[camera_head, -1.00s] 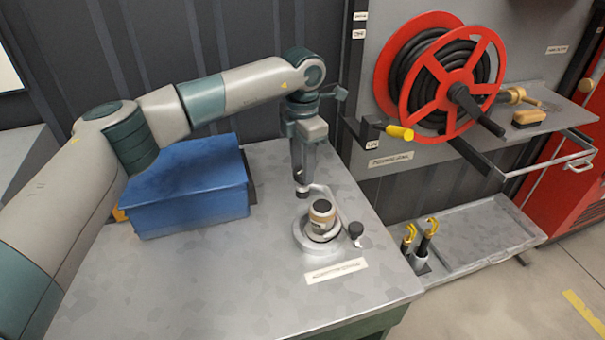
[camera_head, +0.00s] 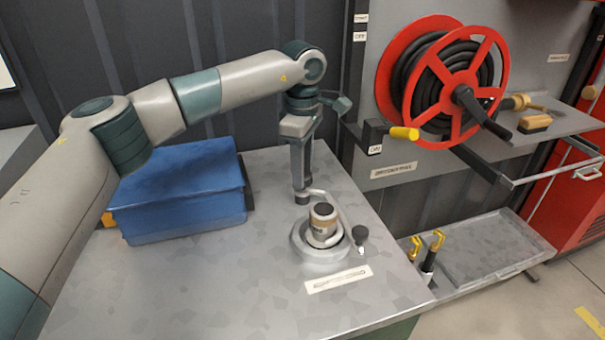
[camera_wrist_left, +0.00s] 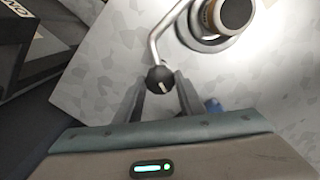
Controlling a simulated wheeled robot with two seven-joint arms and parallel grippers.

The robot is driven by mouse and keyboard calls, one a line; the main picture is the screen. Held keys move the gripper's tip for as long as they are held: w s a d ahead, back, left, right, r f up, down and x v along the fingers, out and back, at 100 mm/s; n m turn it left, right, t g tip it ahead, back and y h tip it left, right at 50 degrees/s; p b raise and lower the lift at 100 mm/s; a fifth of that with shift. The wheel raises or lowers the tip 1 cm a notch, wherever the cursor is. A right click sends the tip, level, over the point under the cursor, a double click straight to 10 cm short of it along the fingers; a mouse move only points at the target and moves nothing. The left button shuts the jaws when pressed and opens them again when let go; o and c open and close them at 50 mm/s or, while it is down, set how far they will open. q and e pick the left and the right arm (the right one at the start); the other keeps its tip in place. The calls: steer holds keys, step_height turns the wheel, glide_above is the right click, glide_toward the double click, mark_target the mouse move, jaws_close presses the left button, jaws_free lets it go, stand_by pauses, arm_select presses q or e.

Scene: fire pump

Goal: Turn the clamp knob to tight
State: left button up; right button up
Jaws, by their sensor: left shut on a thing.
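A round clamp fitting with a pale base ring (camera_head: 316,258) stands on the grey bench. A capped canister with a tan band (camera_head: 321,228) sits in its middle, and its top also shows in the wrist view (camera_wrist_left: 232,14). My left gripper (camera_head: 302,199) points straight down behind the fitting. In the wrist view its fingers (camera_wrist_left: 160,88) stand on either side of a dark clamp knob (camera_wrist_left: 160,79) with a white line, at the end of a bent metal rod (camera_wrist_left: 153,42); it is shut on this knob. My right gripper is not in view.
A blue box (camera_head: 180,195) is at the bench's left. A red hose reel (camera_head: 443,80) hangs on the right panel. The front bench top is clear.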

arm_select(q)
steer(key=m, duration=0.2)
steer(key=shift+m, duration=0.4)
steer(key=m, duration=0.3)
steer(key=shift+r+m+b, duration=0.1)
steer(key=shift+m+b, duration=0.2)
steer(key=shift+b, duration=0.1)
steer(key=m, duration=0.3)
steer(key=shift+m, duration=0.3)
steer(key=m, duration=0.3)
steer(key=shift+m, duration=0.9)
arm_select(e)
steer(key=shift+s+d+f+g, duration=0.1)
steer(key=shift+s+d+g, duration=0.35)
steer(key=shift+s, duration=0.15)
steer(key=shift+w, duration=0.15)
